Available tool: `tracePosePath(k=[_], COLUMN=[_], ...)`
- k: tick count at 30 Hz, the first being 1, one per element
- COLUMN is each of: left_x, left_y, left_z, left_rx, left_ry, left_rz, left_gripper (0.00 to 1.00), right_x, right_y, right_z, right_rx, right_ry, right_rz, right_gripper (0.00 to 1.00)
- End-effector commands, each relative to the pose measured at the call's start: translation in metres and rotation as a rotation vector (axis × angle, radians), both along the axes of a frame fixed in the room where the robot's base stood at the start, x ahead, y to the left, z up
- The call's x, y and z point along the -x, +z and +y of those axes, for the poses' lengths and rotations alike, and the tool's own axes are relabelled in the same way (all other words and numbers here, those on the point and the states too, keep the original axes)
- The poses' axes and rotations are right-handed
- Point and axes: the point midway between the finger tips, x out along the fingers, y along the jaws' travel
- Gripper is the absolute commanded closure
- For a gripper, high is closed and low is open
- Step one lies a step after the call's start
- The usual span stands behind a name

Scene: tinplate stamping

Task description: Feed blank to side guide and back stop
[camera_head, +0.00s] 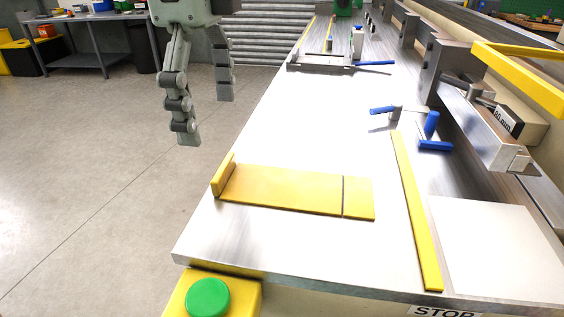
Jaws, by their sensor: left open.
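A flat yellow plate (285,191) with a raised lip at its left end and a dark line across its right part lies on the metal table. A long yellow strip (415,208), perhaps the side guide, runs along the table to its right. A pale flat sheet (490,245), perhaps the blank, lies right of the strip, cut off by the picture's edge. I cannot tell which part is the back stop. My left gripper (206,118) is open and empty, fingers pointing down, left of the table's edge and apart from these things. My right gripper is out of view.
The metal table (260,130) has clear room beyond the yellow plate. A green button (208,297) on a yellow box sits at the front left corner.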

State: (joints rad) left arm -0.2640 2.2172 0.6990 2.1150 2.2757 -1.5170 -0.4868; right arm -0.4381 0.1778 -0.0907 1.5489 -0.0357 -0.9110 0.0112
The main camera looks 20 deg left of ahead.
Motion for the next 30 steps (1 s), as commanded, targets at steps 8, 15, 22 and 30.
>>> tracePosePath(k=[8,15,22,30], left_x=[0.003,0.001,0.0,0.0], left_y=[-0.025,-0.06,-0.076,-0.076], left_z=[-0.004,-0.005,-0.005,-0.005], left_rx=[-0.001,-0.001,0.0,-0.002], left_ry=[-0.009,-0.007,-0.005,-0.005], left_rz=[0.012,0.013,0.007,0.007], left_gripper=[0.12,0.12,0.12,0.24], right_x=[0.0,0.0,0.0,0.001], right_y=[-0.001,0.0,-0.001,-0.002], right_z=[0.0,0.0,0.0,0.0], right_rx=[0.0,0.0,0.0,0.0], right_ry=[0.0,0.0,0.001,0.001], right_rz=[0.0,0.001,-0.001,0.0], right_gripper=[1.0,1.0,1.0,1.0])
